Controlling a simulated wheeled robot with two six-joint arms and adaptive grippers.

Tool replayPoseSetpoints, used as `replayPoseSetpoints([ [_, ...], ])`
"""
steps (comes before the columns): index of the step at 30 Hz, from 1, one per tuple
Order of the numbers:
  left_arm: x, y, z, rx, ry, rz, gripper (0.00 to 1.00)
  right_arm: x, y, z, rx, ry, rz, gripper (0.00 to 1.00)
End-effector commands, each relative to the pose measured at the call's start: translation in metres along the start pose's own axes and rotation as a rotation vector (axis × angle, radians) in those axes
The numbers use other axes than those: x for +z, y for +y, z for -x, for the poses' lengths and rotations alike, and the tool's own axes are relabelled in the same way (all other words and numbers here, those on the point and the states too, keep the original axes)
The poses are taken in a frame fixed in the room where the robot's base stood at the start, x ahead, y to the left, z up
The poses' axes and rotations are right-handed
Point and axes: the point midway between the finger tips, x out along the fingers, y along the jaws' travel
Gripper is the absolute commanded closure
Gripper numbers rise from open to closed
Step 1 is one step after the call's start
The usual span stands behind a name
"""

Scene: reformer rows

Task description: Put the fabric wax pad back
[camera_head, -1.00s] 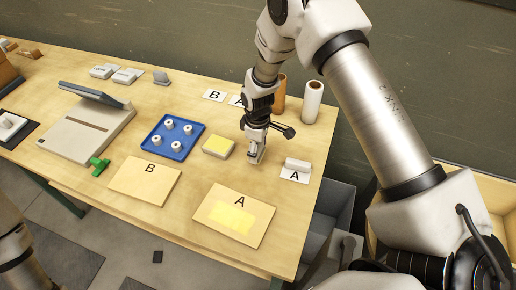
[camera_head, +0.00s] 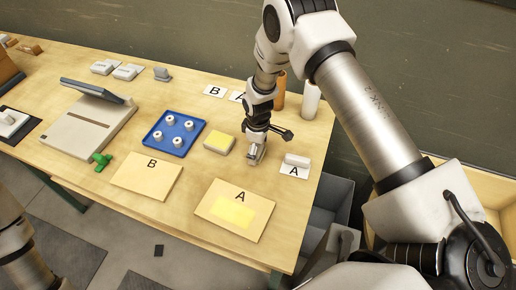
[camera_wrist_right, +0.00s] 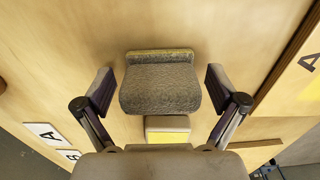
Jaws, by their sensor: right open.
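A grey fabric-textured pad (camera_wrist_right: 160,84) with a yellowish strip along one edge lies between the fingers of my right gripper (camera_wrist_right: 160,90) in the right wrist view. The fingers stand apart on either side of it, with gaps visible. In the head view my right gripper (camera_head: 255,152) points down close to the table, right of a yellow-topped block (camera_head: 219,142). In the head view the pad is mostly hidden by the gripper. My left gripper is out of view.
Board A (camera_head: 235,210) with a yellow patch and board B (camera_head: 147,177) lie in front. A blue tray (camera_head: 173,133) with several white pegs is to the left. A small white block (camera_head: 297,160) sits by an A card (camera_head: 295,171). Rolls (camera_head: 310,101) stand behind the gripper.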

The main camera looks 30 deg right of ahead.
Motion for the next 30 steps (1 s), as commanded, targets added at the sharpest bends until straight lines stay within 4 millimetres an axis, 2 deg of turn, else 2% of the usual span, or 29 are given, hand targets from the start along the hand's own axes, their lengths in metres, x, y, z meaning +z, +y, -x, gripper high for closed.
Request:
replayPoseSetpoints([
  [3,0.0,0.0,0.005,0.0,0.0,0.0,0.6,0.0,0.0,0.006,0.0,0.0,0.0,0.05],
  [7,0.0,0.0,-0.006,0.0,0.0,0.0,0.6,-0.001,0.001,0.021,0.003,0.004,-0.001,0.05],
  [15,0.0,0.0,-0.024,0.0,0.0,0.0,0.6,-0.001,0.001,0.09,0.004,0.004,0.001,0.05],
  [18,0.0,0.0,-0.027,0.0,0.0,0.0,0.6,-0.001,0.001,0.109,0.003,0.003,0.001,0.05],
  [22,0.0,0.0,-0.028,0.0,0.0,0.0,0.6,0.0,0.0,0.121,0.001,0.001,0.0,0.05],
  [30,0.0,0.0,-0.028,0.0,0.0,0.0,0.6,0.0,0.0,0.123,0.0,0.0,0.0,0.05],
])
